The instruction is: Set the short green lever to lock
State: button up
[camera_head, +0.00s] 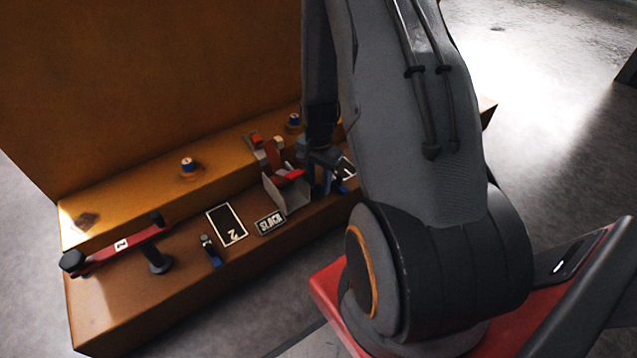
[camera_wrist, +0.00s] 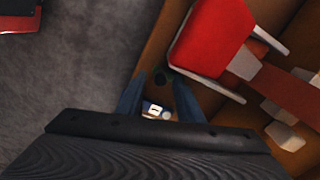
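No lever that is clearly green shows in either view. My gripper (camera_head: 325,172) is at the right part of the brown casting's ledge (camera_head: 120,290), partly hidden behind my arm. In the wrist view my gripper (camera_wrist: 160,82) has its two blue-grey fingers apart, with a gap between them. A small white label (camera_wrist: 154,109) with a dark mark shows in that gap, low between the fingers. I cannot tell whether a lever stands there. A dark plate (camera_head: 347,168) with a white mark is beside the gripper in the head view.
A red block (camera_wrist: 212,38) between grey side plates is close right of the fingers; it also shows in the head view (camera_head: 288,177). A long red lever (camera_head: 125,245) lies at the left. A "SLACK" plate (camera_head: 270,222), a "2" plate (camera_head: 227,224) and a small blue-based fitting (camera_head: 212,252) lie between.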

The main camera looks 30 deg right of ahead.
grip_shut()
jog(key=shift+r+p, duration=0.1)
jog(key=shift+p, duration=0.25)
jog(key=n+p, duration=0.2)
jog(key=p, duration=0.1)
jog(key=shift+d+r+n, duration=0.15)
jog(key=shift+d+n, duration=0.15)
jog(key=shift+d, duration=0.1)
jog(key=n+p, duration=0.2)
jog(key=p, duration=0.1)
jog(key=shift+w+d+n, duration=0.2)
jog(key=shift+d+n, duration=0.15)
jog(key=shift+n, duration=0.05)
jog(key=n+p, duration=0.3)
jog(key=shift+w+d, duration=0.4)
jog(key=shift+w+d+f+n+p, duration=0.2)
jog(key=shift+n+p, duration=0.3)
jog(key=shift+n, duration=0.4)
jog(key=shift+w+d+n+p, duration=0.1)
jog(key=shift+w+n+p, duration=0.15)
jog(key=shift+n+p, duration=0.45)
jog(key=shift+n, duration=0.3)
